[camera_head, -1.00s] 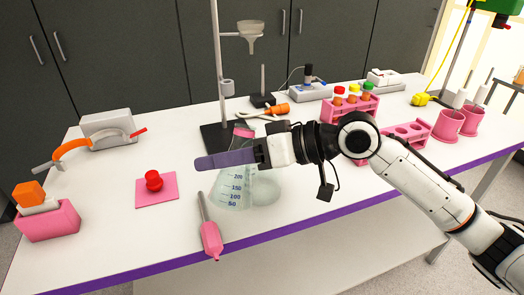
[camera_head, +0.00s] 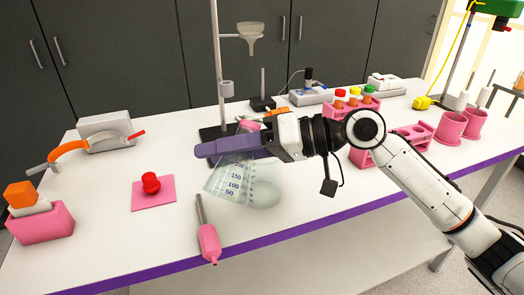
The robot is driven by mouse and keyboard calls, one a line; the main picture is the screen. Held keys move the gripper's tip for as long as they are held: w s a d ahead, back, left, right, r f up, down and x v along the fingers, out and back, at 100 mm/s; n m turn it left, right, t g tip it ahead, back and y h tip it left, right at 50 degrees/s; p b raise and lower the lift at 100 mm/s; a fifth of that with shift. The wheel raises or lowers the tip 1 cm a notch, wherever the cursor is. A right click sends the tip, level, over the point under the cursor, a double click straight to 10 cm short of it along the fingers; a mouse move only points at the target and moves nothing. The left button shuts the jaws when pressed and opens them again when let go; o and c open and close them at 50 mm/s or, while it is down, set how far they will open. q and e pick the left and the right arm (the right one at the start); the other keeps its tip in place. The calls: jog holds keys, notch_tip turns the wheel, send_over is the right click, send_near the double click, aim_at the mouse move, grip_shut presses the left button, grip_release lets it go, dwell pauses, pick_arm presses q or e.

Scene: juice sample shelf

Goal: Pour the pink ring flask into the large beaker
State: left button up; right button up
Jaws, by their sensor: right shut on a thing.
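My right gripper (camera_head: 224,146), with purple fingers, reaches in from the right over the middle of the table. It is shut on the pink ring flask (camera_head: 232,184), a clear conical vessel with volume marks that shows below the fingers and leans. A pink piece (camera_head: 248,125), likely its ring, shows just behind the fingers. The fingers and wrist hide the flask's neck. Clear glass overlaps to the right, and I cannot make out the large beaker as a separate outline. My left gripper is not in view.
A pink dropper-like tool (camera_head: 208,240) lies near the front edge. A red-knobbed piece stands on a pink pad (camera_head: 140,200) at left. A stand with a funnel (camera_head: 250,38) rises behind. Pink tube racks (camera_head: 412,135) stand right, beyond my arm.

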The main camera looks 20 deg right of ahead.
jog(key=shift+s+a+r+m+y, duration=0.15)
jog(key=shift+r+m+y, duration=0.15)
jog(key=shift+r+m, duration=0.15)
jog(key=shift+s+a+r+m+y, duration=0.1)
jog(key=shift+r+m+y, duration=0.2)
jog(key=shift+m, duration=0.15)
dwell(1.6)
jog(key=shift+s+a+r+m+y+b, duration=0.1)
jog(key=shift+r+m+y+b, duration=0.25)
jog(key=shift+r+m+y, duration=0.5)
dwell(2.1)
jog(key=shift+w+d+r+m+y+p, duration=0.2)
jog(key=shift+w+d+r+m+p, duration=0.15)
jog(key=shift+m, duration=0.25)
jog(key=shift+w+d+r+m+y+p, duration=0.1)
jog(key=shift+r+m+y+p, duration=0.1)
jog(key=shift+r+m, duration=0.3)
dwell(1.3)
